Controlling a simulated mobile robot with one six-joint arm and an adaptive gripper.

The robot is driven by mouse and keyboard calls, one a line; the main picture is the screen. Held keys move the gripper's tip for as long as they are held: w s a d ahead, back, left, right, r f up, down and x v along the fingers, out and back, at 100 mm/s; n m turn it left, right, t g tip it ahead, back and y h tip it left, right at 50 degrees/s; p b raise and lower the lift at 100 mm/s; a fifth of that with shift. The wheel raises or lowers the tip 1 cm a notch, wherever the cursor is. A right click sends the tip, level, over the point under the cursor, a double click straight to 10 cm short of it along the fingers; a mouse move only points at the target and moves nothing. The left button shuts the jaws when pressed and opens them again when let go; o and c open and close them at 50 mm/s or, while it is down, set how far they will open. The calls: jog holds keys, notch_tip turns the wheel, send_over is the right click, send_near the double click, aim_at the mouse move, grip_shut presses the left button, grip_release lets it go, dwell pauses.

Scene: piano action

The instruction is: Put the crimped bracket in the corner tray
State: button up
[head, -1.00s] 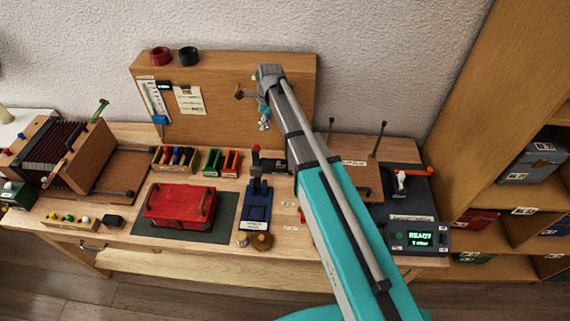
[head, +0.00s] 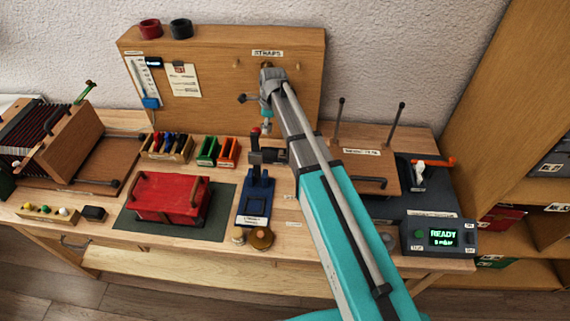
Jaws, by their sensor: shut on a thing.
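My gripper (head: 267,119) hangs from the end of my teal and grey arm, in front of the wooden back board in the head view. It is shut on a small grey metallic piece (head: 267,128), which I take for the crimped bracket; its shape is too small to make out. The piece is above the bench, behind and above the red-knobbed lever of the blue press (head: 255,204). I cannot tell which container is the corner tray. My arm hides part of the bench to the right of the press.
A red box (head: 170,197) with handles lies on a green mat. Small green (head: 208,151) and orange (head: 228,152) bins stand behind it. The back board (head: 220,75) carries pegs and a "STRAPS" label. Upright rods and a READY display (head: 443,237) are at right.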

jog(key=shift+f+b, duration=1.2)
jog(key=shift+f, duration=0.55)
jog(key=b, duration=0.6)
send_over(268, 156)
notch_tip(268, 156, down, 6)
jog(key=shift+d+f, duration=0.1)
jog(key=shift+f, duration=0.05)
jog(key=shift+f+b, duration=1.85)
jog(key=shift+b, duration=0.15)
jog(key=shift+f, duration=0.2)
jog(key=o, duration=1.1)
jog(key=shift+r, duration=0.1)
jog(key=shift+r, duration=0.1)
